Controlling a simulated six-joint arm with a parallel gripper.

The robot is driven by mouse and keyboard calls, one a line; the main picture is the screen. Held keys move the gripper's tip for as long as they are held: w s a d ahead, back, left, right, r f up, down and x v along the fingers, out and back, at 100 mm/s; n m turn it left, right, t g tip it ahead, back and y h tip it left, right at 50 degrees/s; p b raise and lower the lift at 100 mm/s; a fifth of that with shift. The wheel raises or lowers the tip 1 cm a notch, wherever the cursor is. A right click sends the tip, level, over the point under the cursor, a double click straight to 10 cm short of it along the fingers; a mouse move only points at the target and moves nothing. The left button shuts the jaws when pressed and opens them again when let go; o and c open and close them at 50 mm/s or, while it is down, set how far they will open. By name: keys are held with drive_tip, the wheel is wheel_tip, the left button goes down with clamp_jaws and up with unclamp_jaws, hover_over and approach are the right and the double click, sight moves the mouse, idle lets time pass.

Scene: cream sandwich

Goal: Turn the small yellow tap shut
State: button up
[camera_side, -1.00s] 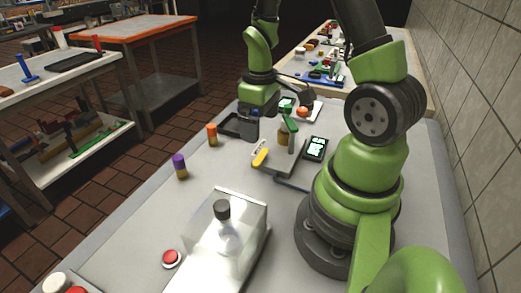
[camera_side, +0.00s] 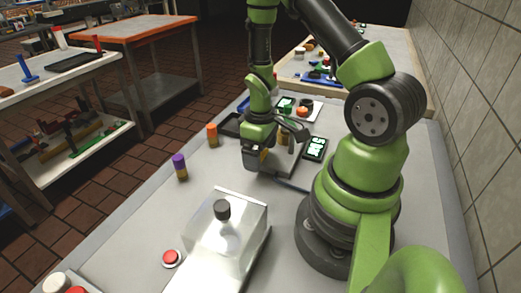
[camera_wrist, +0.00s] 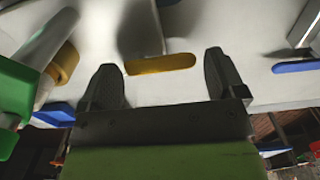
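The small yellow tap handle (camera_wrist: 160,64) shows in the wrist view as a flat rounded bar lying crosswise. It sits between the two dark fingers of my gripper (camera_wrist: 160,72), near the level of their tips. The fingers are spread wide, with a gap on both sides of the bar, and hold nothing. In the side view my gripper (camera_side: 259,162) is low over the grey unit that bears the tap, and it hides the yellow handle there.
A small display (camera_side: 315,149) stands right of my gripper. A tan cylinder (camera_wrist: 63,63) and a green part (camera_wrist: 15,105) are at left in the wrist view. An orange-topped peg (camera_side: 212,135), a purple-topped peg (camera_side: 180,166), a clear case (camera_side: 232,245) and a red button (camera_side: 171,258) stand around.

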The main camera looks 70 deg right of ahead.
drive_tip(key=c, duration=0.6)
drive_tip(key=m, duration=0.2)
drive_tip(key=w+m, duration=0.1)
drive_tip(key=shift+d+m, duration=0.1)
drive_tip(key=shift+m, duration=0.3)
drive_tip(key=m, duration=0.3)
drive_tip(key=shift+w+d+m, duration=0.2)
drive_tip(key=shift+w+m, duration=0.1)
drive_tip(key=shift+m, duration=0.1)
drive_tip(key=m, duration=0.3)
drive_tip(key=d+m, duration=0.1)
drive_tip(key=m, duration=0.1)
drive_tip(key=shift+w, duration=0.35)
drive_tip(key=m, duration=0.2)
drive_tip(key=d+m, duration=0.1)
drive_tip(key=m, duration=0.2)
drive_tip(key=shift+w, duration=0.1)
drive_tip(key=shift+m, duration=0.3)
